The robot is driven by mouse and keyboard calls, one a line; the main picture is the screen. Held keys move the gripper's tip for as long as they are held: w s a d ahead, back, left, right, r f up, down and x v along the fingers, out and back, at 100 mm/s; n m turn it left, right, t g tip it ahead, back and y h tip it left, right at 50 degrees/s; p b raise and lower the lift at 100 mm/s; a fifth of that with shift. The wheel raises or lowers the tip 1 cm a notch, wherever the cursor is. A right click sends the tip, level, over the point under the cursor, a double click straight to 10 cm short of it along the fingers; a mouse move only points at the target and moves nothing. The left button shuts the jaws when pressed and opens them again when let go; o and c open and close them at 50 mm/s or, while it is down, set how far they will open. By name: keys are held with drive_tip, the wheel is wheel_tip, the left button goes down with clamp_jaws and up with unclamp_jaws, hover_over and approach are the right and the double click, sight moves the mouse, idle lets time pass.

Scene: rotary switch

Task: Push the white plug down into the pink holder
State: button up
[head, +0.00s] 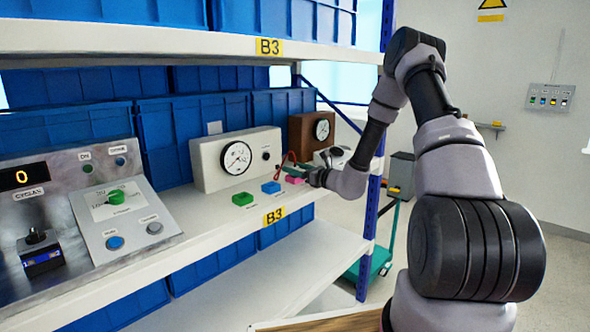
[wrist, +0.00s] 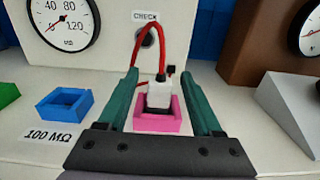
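The white plug (wrist: 158,94) stands upright at the pink holder (wrist: 150,124), its dark lower part inside or just behind the holder's front wall. I cannot tell how deep it sits. A red cable runs from the plug up to the CHECK socket. My gripper (wrist: 160,76) is open, with one green finger on each side of the plug and a visible gap on both sides. In the head view my gripper (head: 297,171) is over the shelf at the pink holder (head: 293,180), and the plug is too small to make out.
A blue holder (wrist: 62,107) labelled 100 MΩ and a green holder (wrist: 5,95) lie to the left. The white gauge box (head: 236,160) stands behind, and a brown box (wrist: 258,45) and a white wedge (wrist: 290,108) stand to the right. The upper shelf (head: 170,38) hangs above.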

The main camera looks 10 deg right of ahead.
drive_tip(key=v, duration=1)
drive_tip(key=shift+s+d, duration=0.2)
drive_tip(key=shift+s, duration=0.15)
drive_tip(key=s+a+r+n+g+y, duration=0.1)
drive_tip(key=s+a+r+n+g, duration=0.5)
drive_tip(key=s+r+n, duration=0.25)
drive_tip(key=s+a+r+n+g, duration=0.6)
drive_tip(key=s+r+n, duration=0.15)
drive_tip(key=s, duration=0.25)
drive_tip(key=s+d+r+n+t+h, duration=0.4)
drive_tip(key=s+d+r+n+h, duration=0.4)
drive_tip(key=s+d, duration=0.3)
drive_tip(key=shift+s+d+r+n+t+h, duration=0.2)
drive_tip(key=shift+s+r+n+t+h, duration=0.15)
drive_tip(key=shift+s+h, duration=0.55)
drive_tip(key=shift+s, duration=0.1)
